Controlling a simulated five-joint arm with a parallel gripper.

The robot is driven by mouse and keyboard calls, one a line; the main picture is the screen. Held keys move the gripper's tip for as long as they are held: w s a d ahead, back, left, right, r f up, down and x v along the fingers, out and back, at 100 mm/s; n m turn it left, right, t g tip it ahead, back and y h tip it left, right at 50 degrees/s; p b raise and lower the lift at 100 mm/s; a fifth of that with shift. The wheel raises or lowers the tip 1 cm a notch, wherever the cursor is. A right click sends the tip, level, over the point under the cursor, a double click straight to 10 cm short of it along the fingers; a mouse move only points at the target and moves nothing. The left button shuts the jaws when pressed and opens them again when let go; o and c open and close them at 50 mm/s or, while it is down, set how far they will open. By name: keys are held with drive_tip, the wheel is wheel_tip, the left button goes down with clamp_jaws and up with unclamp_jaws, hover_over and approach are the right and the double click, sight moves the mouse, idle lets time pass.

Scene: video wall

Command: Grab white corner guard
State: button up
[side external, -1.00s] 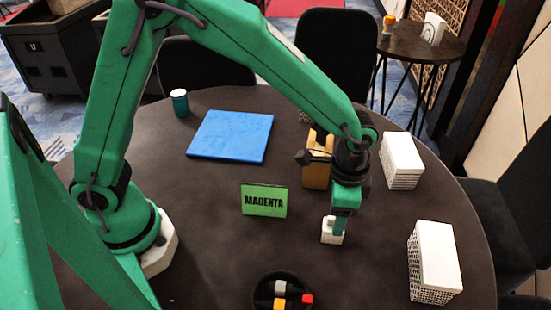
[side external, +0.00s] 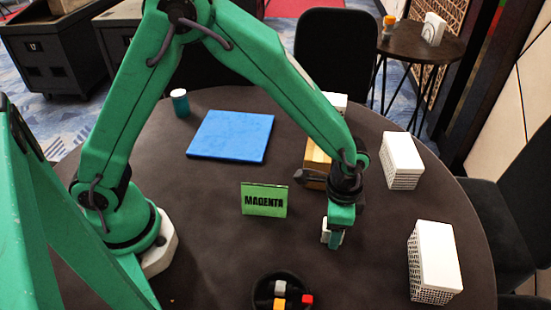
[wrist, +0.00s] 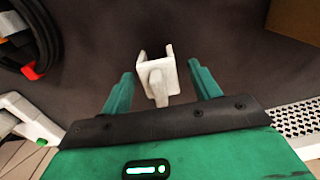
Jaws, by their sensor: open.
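The white corner guard (wrist: 157,80) stands on the dark table in the wrist view, with upright walls and a bar toward me. In the side view the white corner guard (side external: 325,233) is partly hidden behind my gripper. My gripper (wrist: 163,84) is open, with one green finger on each side of the guard. A gap shows between the guard and each finger. In the side view my gripper (side external: 337,233) is low over the table at the guard; whether it touches the table I cannot tell.
A green MAGENTA sign (side external: 264,199) stands left of my gripper. A tan box (side external: 317,165) is just behind it. White patterned boxes (side external: 402,160) stand to the right. A black round tray (side external: 263,290) holds small blocks in front. A blue slab (side external: 231,136) lies at the back.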

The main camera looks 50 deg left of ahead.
drive_tip(key=c, duration=1.1)
drive_tip(key=shift+o, duration=0.2)
drive_tip(key=shift+r, duration=0.2)
drive_tip(key=shift+r, duration=0.5)
drive_tip(key=r, duration=0.3)
drive_tip(key=shift+s+d+r, duration=0.1)
drive_tip(key=shift+s+d, duration=0.05)
drive_tip(key=shift+s, duration=0.05)
drive_tip(key=s+d+r, duration=0.4)
drive_tip(key=s+r, duration=0.2)
drive_tip(key=s, duration=0.4)
drive_tip(key=shift+d+r, duration=0.25)
drive_tip(key=shift+d, duration=0.15)
